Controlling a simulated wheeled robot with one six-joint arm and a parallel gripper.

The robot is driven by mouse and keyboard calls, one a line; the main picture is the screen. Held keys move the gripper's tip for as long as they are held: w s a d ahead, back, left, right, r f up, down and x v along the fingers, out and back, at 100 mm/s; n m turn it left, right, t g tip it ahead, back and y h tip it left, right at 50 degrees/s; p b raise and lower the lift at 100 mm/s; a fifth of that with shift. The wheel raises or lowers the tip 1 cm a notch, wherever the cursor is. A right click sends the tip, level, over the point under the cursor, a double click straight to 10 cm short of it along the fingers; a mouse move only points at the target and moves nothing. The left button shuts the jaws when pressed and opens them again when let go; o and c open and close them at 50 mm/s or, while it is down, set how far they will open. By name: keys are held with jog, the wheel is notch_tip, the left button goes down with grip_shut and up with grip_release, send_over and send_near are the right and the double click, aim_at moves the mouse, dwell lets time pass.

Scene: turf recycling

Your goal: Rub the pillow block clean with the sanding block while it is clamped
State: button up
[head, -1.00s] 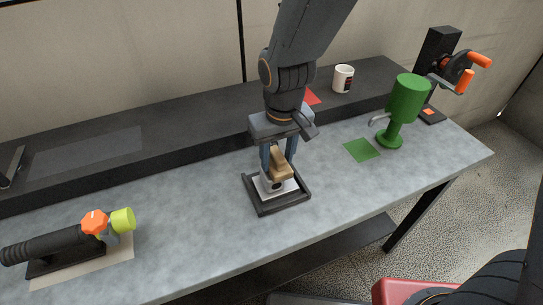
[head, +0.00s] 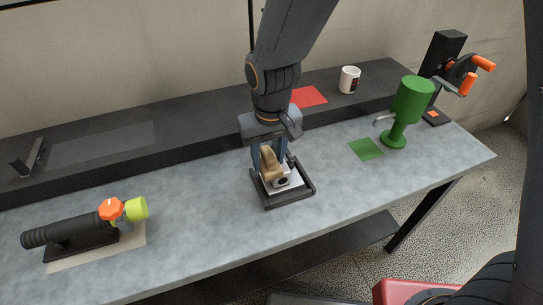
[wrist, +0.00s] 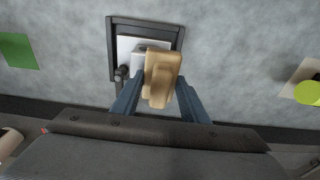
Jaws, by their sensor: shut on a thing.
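My gripper (head: 270,160) is shut on the tan sanding block (head: 268,164), which also shows between the blue fingers in the wrist view (wrist: 160,78). The pale grey pillow block (head: 283,181), with a dark bore, sits in a black-rimmed square fixture (head: 289,202) with a white floor. In the wrist view the pillow block (wrist: 139,59) is partly hidden behind the sanding block. The sanding block is right against or just beside it; I cannot tell if they touch. A small dark clamp part (wrist: 121,74) stands beside the pillow block.
A green stand (head: 407,105) and green mat (head: 366,149) are to the right, with an orange-handled device (head: 466,72) beyond. A black cylindrical tool (head: 70,233) lies left. A mug (head: 349,80) and red sheet (head: 308,97) are on the rear shelf. The bench between is clear.

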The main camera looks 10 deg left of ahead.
aim_at(268, 153)
notch_tip(268, 153, up, 2)
jog(key=shift+w+r+p, duration=0.1)
jog(key=shift+r+p, duration=0.05)
jog(key=shift+p, duration=0.2)
jog(key=shift+r+p, duration=0.3)
jog(key=shift+r, duration=0.05)
jog(key=shift+a+r+p, duration=0.15)
jog(key=shift+r+p, duration=1.75)
jog(key=shift+r, duration=0.4)
